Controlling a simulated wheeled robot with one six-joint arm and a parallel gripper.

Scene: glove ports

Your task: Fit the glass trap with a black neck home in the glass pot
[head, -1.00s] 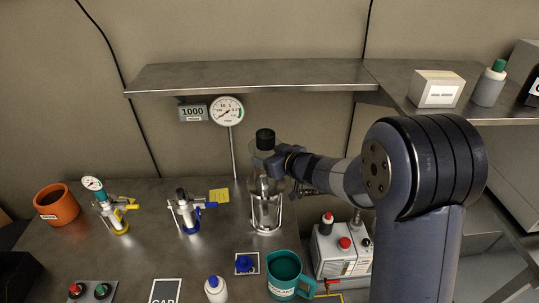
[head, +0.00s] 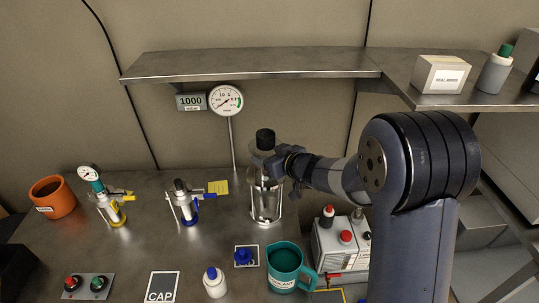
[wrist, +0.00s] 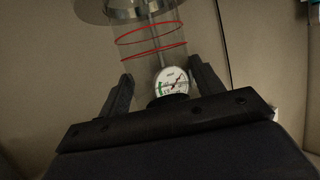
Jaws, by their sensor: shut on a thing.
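The glass trap has a black neck (head: 265,139) and a clear body, and stands roughly upright at the back of the bench. My gripper (head: 270,165) is shut on the trap's clear body, just below the neck. The glass pot (head: 266,208) stands on the bench directly below, and the trap's lower part appears to reach into it. How deep it sits cannot be told. In the wrist view, my gripper's fingers (wrist: 161,85) flank clear glass with red rings (wrist: 152,51). A metal rim shows at the top of that view.
A dial gauge (head: 226,100) on a stand is behind the pot, under a metal shelf (head: 250,66). Two valve fittings (head: 184,204) (head: 109,205) stand left. A teal mug (head: 286,268), white bottle (head: 215,282) and pump box (head: 338,245) are in front and right.

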